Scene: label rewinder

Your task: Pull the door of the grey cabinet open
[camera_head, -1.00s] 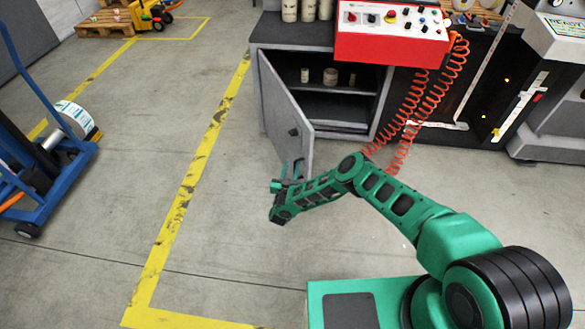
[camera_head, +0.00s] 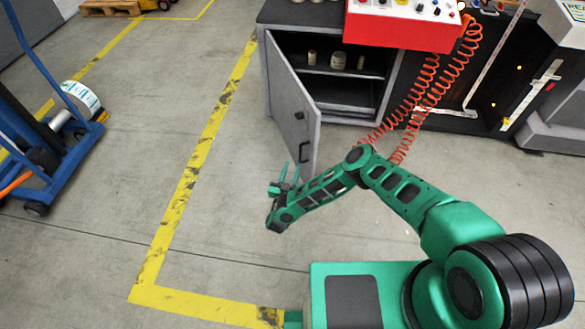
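The grey cabinet (camera_head: 388,88) stands at the upper middle. Its door (camera_head: 290,98) is hinged at the left and stands wide open, swung out toward me. A dark handle (camera_head: 303,152) and a small dark knob or lock above it show on the door's face. The shelf inside is visible, with a few small rolls (camera_head: 338,61) on it. My gripper (camera_head: 284,178) is just below and left of the door's lower free corner. Its two fingers are spread apart with nothing visible between them, and it appears clear of the handle.
A red control box (camera_head: 402,27) sits above the cabinet, with orange coiled hoses (camera_head: 427,95) hanging at its right. A blue trolley (camera_head: 62,160) with a label roll stands at the left. The floor around the yellow line (camera_head: 190,165) is clear.

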